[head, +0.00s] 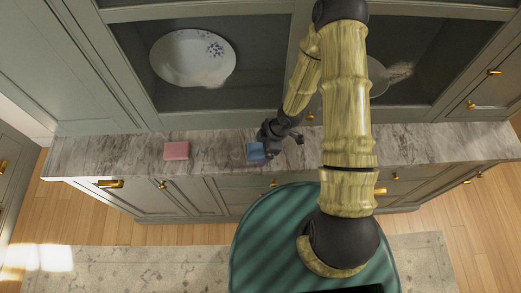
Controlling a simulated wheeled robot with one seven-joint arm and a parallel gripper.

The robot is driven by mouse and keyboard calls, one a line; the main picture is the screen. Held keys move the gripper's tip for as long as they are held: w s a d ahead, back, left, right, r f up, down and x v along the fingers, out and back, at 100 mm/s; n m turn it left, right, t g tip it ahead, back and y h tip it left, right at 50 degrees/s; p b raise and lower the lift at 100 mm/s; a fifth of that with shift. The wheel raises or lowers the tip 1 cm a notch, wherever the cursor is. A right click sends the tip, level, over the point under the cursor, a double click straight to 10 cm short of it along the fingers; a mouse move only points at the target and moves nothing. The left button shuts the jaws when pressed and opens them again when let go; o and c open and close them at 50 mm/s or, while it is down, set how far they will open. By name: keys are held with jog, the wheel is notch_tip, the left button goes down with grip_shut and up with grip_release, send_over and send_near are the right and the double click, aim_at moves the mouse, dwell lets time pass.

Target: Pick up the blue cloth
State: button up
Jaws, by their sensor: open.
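The blue cloth (256,151) is a small flat patch on the grey marble counter, near the middle of the head view. My gripper (267,150) is over the cloth's right side and hides part of it. The jaws are open, though the fingers are small and dark here. I cannot tell whether the fingertips touch the cloth or hover just above it.
A pink folded cloth or sponge (176,150) lies on the counter (110,155) to the left. Behind, an open cabinet holds a white plate with blue decoration (192,58). Brass-handled drawers line the counter front. The counter between the two cloths is clear.

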jog(key=shift+s, duration=0.15)
jog(key=c, duration=0.9)
jog(key=shift+c, duration=0.8)
jog(key=shift+r, duration=0.1)
notch_tip(320, 180, up, 10)
jog(key=p, duration=0.1)
